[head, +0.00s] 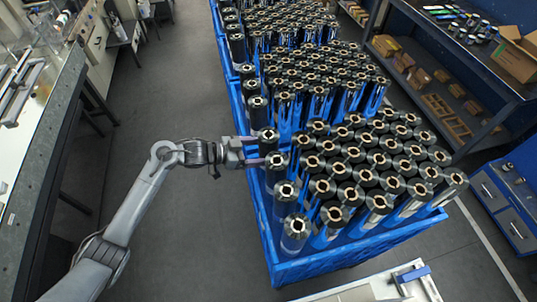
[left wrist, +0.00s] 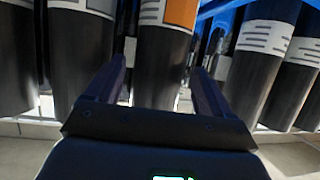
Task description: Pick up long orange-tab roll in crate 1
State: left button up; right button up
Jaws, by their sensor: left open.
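A dark roll with an orange patch above a grey-white label (left wrist: 165,55) stands upright in the middle of the left wrist view, its top cut off by the frame. My left gripper (left wrist: 159,80) is open, with one finger on each side of this roll's body. I cannot tell whether the fingers touch it. In the head view my left gripper (head: 262,150) reaches in from the left at the edge of the blue crate (head: 335,264), beside its left column of rolls. The orange patch cannot be made out there. My right gripper is not in view.
Many upright rolls with shiny tops (head: 352,150) stand tightly packed in the crate, with neighbours close on both sides of the gripper. More filled crates continue behind. A workbench (head: 45,130) is at left, a shelf unit (head: 450,85) at right. The floor left of the crate is clear.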

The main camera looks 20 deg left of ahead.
pick_arm(q)
jog(key=shift+x, duration=2.6)
jog(key=shift+a+f, duration=0.1)
jog(key=shift+f, duration=0.05)
jog(key=shift+c, duration=0.2)
jog(key=c, duration=1.2)
jog(key=shift+c, duration=0.8)
jog(key=shift+r, duration=0.25)
